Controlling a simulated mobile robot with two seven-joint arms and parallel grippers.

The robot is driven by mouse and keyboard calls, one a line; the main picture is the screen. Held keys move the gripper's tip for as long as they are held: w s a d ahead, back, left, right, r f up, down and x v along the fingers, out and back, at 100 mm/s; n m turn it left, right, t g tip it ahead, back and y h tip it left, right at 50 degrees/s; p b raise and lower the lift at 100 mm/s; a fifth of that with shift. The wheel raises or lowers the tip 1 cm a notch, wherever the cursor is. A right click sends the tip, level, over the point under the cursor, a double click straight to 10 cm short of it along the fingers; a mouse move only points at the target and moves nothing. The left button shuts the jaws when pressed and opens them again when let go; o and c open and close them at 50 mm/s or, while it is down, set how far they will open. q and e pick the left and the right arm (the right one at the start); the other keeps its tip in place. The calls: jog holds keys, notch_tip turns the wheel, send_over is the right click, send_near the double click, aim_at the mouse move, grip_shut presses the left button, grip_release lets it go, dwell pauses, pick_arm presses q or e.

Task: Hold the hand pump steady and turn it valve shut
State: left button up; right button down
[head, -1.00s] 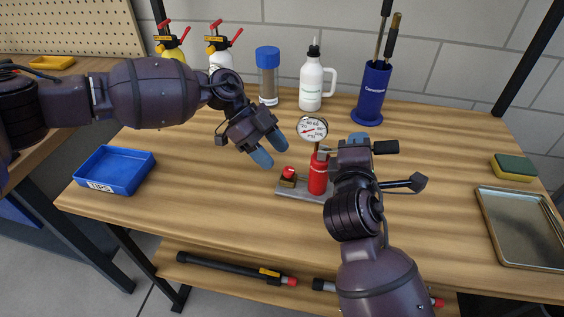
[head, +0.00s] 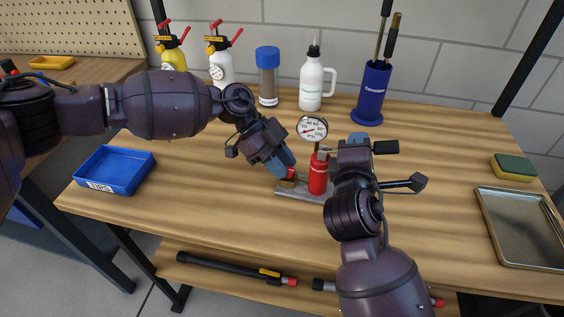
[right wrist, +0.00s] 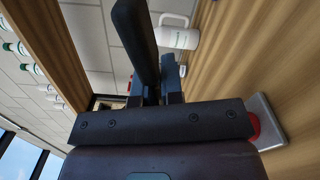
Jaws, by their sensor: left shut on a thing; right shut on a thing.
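The hand pump (head: 318,178) has a red upright cylinder, a round white gauge (head: 312,129) and a grey base plate (head: 300,192) on the table. A black-gripped handle (head: 386,147) extends to the right. The valve's red knob (head: 291,172), on a brass block left of the cylinder, is partly covered by my left gripper (head: 283,166). That gripper is shut on the knob from above left. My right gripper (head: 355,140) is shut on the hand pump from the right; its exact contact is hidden. It also shows in the right wrist view (right wrist: 172,85).
A blue tray (head: 140,181) lies at the left. Spray bottles (head: 219,67), a blue-capped jar (head: 268,86), a white bottle (head: 311,85) and a blue holder (head: 371,95) stand behind. A sponge (head: 514,167) and metal tray (head: 485,215) lie at the right.

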pick_arm(q)
jog(key=shift+m, duration=0.3)
jog(key=m+g+y, duration=0.1)
jog(key=m, duration=0.1)
jog(key=m+g+y, duration=0.2)
jog(key=m, duration=0.1)
jog(key=shift+w+d+m+g, duration=0.3)
jog(key=shift+w+d, duration=0.05)
jog(key=m+y, duration=0.1)
jog(key=m, duration=0.1)
jog(key=m+g+y, duration=0.1)
jog(key=m+y, duration=0.2)
jog(key=m, duration=0.1)
jog(key=shift+w+d+y, duration=0.15)
jog(key=shift+d+y, duration=0.25)
jog(key=shift+m, duration=0.3)
jog(key=o, duration=0.9)
jog(key=shift+o, duration=0.2)
jog(key=v, duration=0.7)
jog(key=shift+w, duration=0.25)
jog(key=shift+d+r, duration=0.1)
